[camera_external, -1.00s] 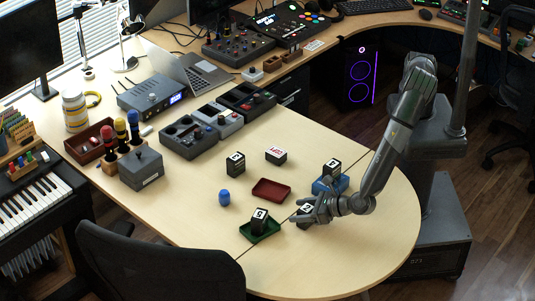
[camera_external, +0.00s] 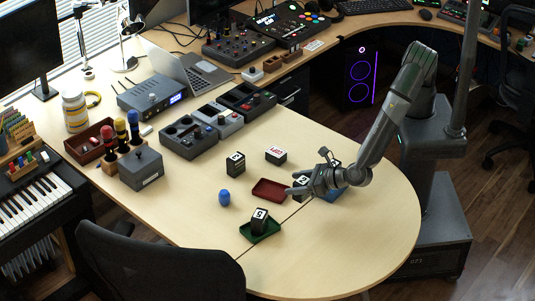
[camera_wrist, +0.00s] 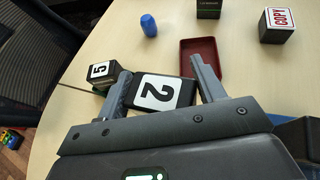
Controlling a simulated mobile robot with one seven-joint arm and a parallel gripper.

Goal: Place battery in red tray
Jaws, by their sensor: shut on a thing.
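My gripper (camera_external: 300,184) is shut on a black block with a white top marked 2 (camera_wrist: 158,93), held just to the right of the red tray. The block also shows in the external view (camera_external: 302,180), partly hidden by the fingers. The red tray (camera_external: 268,190) lies empty on the table; the wrist view shows it beyond the right finger (camera_wrist: 202,62). I see no label that reads battery, so I cannot tell whether the held block is it.
A green tray (camera_external: 271,236) holds a block marked 5 (camera_external: 259,219). A blue tray (camera_external: 335,194) is mostly hidden behind my gripper.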

